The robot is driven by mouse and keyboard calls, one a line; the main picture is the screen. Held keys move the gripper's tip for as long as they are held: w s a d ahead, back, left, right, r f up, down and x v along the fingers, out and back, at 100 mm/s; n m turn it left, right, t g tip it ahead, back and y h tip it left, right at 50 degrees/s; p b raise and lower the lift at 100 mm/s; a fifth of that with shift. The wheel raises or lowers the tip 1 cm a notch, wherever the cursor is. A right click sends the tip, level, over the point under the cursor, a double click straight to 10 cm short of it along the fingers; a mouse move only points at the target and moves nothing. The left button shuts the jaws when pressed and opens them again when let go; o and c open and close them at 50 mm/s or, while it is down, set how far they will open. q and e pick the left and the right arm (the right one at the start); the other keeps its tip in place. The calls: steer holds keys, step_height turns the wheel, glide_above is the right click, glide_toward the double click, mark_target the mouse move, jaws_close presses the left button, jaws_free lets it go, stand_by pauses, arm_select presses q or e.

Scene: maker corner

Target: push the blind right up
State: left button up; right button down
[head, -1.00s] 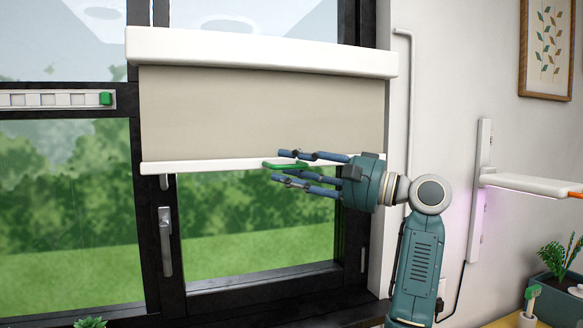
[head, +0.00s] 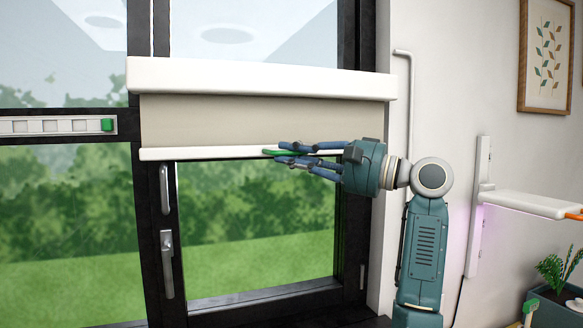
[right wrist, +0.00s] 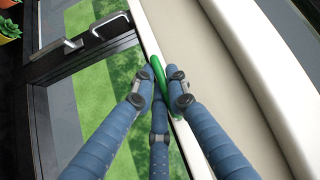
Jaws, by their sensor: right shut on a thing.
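The blind (head: 240,118) is a beige sheet hanging from a white casing (head: 260,78) across the upper window. Its white bottom bar (head: 205,153) hangs a short way below the casing, with window glass showing beneath. A green handle (head: 285,153) sticks out from the bar. My right gripper (head: 292,154) is shut on the green handle. In the right wrist view its blue fingers close around the green handle (right wrist: 158,75) beside the white bar. My left gripper is not in view.
A dark window frame with a grey window handle (head: 167,265) is below left of the blind. A white vent strip with a green slider (head: 107,125) is at left. A white wall lamp (head: 530,205) and a plant (head: 552,272) are at right.

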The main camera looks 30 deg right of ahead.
mark_target(292, 105)
step_height(292, 105, up, 9)
steer(key=p, duration=0.4)
steer(key=shift+r+p, duration=0.15)
steer(key=shift+p, duration=0.15)
steer(key=shift+s+r, duration=0.1)
steer(key=shift+r, duration=0.35)
steer(key=shift+d, duration=0.1)
steer(key=c, duration=1.9)
jaws_free()
steer(key=shift+o, duration=1.1)
steer(key=shift+d, duration=0.1)
steer(key=shift+w+f, duration=0.1)
steer(key=shift+w, duration=0.1)
steer(key=shift+s+a, duration=0.2)
steer(key=shift+s+d, duration=0.1)
steer(key=shift+s, duration=0.05)
steer(key=v, duration=1.1)
steer(key=shift+s+d+f, duration=0.15)
steer(key=shift+d+f, duration=0.05)
